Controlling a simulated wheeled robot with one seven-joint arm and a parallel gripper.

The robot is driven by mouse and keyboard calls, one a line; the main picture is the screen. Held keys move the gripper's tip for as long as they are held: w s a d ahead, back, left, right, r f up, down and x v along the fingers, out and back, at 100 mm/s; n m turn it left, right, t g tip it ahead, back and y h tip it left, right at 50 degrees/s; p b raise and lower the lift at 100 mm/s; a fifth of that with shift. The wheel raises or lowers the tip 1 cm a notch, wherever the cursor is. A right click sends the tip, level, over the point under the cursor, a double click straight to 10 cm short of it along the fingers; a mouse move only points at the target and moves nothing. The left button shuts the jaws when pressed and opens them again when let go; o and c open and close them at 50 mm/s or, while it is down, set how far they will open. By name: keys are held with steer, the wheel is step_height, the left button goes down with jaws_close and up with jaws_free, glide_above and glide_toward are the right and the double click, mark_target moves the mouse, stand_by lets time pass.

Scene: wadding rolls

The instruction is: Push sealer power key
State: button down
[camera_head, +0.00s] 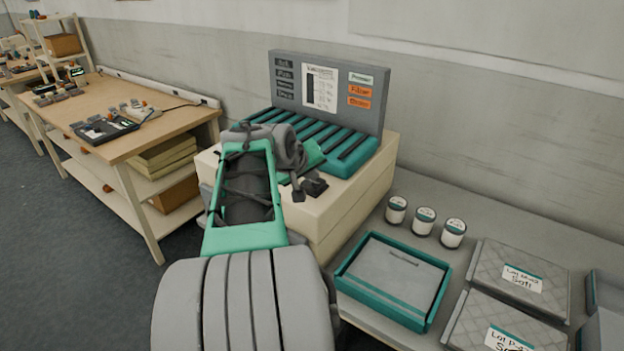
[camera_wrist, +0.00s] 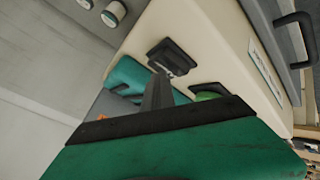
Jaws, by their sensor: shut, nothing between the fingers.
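The sealer is a cream machine body (camera_head: 340,215) with a teal slatted bed (camera_head: 325,133) and a grey upright panel (camera_head: 284,63) behind it. My gripper (camera_head: 306,188) is shut and empty, low over the near front edge of the sealer. In the wrist view the grey fingers of my gripper (camera_wrist: 158,90) point at the cream surface, close to a dark block (camera_wrist: 172,56). A green piece with a dark rim (camera_wrist: 208,93) shows beside the fingers. I cannot tell for sure which of these is the power key, or whether the fingers touch it.
A teal-rimmed tray (camera_head: 388,310), several white jars (camera_head: 424,221) and quilted grey packs (camera_head: 520,278) lie on the grey bench right of the sealer. A wooden table (camera_head: 150,140) with small devices stands at left. Grey floor (camera_head: 60,270) is open in front of it.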

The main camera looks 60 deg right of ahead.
mark_target(312, 183)
steer(key=shift+a+f, duration=0.1)
steer(key=shift+f, duration=0.4)
steer(key=shift+r, duration=0.2)
steer(key=shift+r+p, duration=2)
steer(key=shift+r, duration=1.2)
